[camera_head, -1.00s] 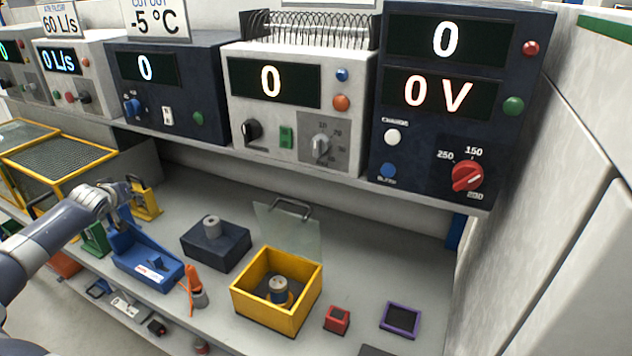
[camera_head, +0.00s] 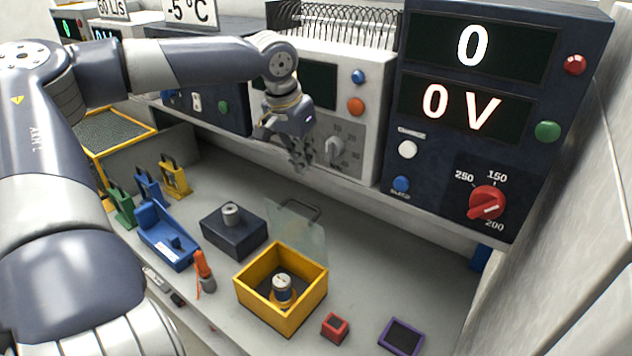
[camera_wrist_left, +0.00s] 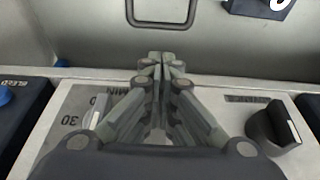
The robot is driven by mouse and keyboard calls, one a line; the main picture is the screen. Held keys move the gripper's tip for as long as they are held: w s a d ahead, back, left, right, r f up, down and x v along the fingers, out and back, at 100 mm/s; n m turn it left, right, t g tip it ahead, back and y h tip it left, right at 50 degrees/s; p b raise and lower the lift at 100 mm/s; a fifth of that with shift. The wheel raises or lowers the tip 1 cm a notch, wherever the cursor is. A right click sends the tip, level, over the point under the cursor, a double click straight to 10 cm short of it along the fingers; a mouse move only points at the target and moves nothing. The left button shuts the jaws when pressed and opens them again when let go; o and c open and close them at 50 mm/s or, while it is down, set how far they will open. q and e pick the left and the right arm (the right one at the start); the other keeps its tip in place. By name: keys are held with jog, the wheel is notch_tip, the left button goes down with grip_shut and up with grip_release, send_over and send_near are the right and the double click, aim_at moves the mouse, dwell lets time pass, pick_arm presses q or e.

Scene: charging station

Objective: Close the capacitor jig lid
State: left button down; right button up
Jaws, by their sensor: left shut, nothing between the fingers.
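The capacitor jig is an open yellow box (camera_head: 253,294) on the bench, with a metal cylinder (camera_head: 282,286) upright inside it. Its clear lid (camera_head: 299,232) stands raised at the back edge and carries a dark handle (camera_head: 300,208). In the left wrist view a dark handle loop (camera_wrist_left: 160,12) shows at the top, beyond the fingertips. My left gripper (camera_head: 302,166) is shut and empty. It hangs in front of the white instrument, above and behind the lid, apart from it. My right gripper is not in view.
The white instrument (camera_head: 352,108) and dark voltage unit (camera_head: 440,145) stand on a shelf close to my left gripper. A dark block (camera_head: 233,236), blue tray (camera_head: 158,240), red box (camera_head: 335,327) and purple-framed pad (camera_head: 402,337) lie around the jig.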

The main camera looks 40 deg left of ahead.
pick_arm(q)
jog(key=p+x, duration=0.1)
jog(key=x, duration=0.9)
jog(key=shift+s+p, duration=0.2)
jog(key=shift+p, duration=0.1)
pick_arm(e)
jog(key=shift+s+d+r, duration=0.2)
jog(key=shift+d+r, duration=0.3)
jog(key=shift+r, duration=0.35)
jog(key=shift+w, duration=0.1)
pick_arm(q)
jog(key=shift+a, duration=0.15)
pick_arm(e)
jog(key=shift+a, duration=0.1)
pick_arm(q)
jog(key=shift+s+r+t, duration=0.15)
jog(key=shift+s+t, duration=0.45)
jog(key=shift+t, duration=0.1)
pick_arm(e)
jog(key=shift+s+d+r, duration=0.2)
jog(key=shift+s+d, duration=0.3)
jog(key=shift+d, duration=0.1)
pick_arm(q)
jog(key=shift+s, duration=0.1)
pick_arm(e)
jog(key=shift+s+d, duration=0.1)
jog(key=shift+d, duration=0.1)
